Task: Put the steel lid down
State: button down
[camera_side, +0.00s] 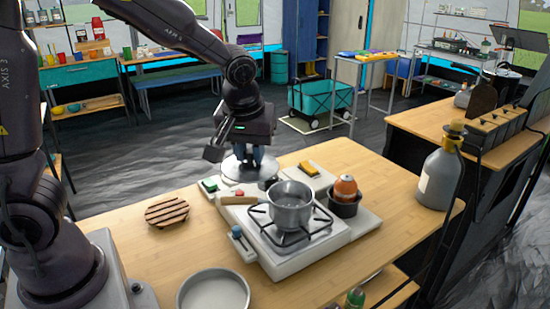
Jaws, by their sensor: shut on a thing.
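My gripper (251,157) points down behind the camp stove, near the far edge of the wooden table. It is shut on the steel lid (234,170), a shiny round disc below the fingers. The fingertips and the lid's knob are partly hidden, and I cannot tell whether the lid touches the table. A steel pot (290,208) stands open on the stove's burner grate, nearer the camera than the lid.
The white stove (292,262) fills the table's middle. A slatted wooden trivet (167,211) lies left of it, with clear table around. A pale round pan (213,291) is at the front. A dark pot (345,205) holds an orange thing. A grey bottle (438,180) stands right.

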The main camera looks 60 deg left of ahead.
aim_at(235, 166)
jog(key=s, duration=0.1)
jog(key=s+r, duration=0.1)
jog(key=s, duration=0.1)
jog(key=shift+s+d+r, duration=0.2)
jog(key=shift+s+r, duration=0.05)
jog(key=shift+r, duration=0.05)
jog(key=shift+s+a, duration=0.1)
jog(key=shift+a, duration=0.1)
jog(key=s+a+f+n, duration=0.2)
jog(key=s+a+f, duration=0.25)
jog(key=a, duration=0.35)
jog(key=s+a+f+n+g, duration=0.1)
jog(key=s+a+f+n, duration=0.15)
jog(key=a+f, duration=0.4)
jog(key=s+a+f+n, duration=0.1)
jog(key=s+a+f, duration=0.35)
jog(key=a, duration=0.55)
jog(key=shift+m, duration=0.85)
jog(key=shift+w+d+x, duration=0.1)
jog(key=shift+w+x, duration=0.1)
jog(key=shift+x, duration=1.2)
jog(key=shift+w+d+x, duration=0.1)
jog(key=shift+w+x, duration=0.1)
jog(key=shift+x, duration=1.25)
jog(key=shift+w+d+x, duration=0.1)
jog(key=shift+w+x, duration=0.1)
jog(key=shift+x, duration=1.2)
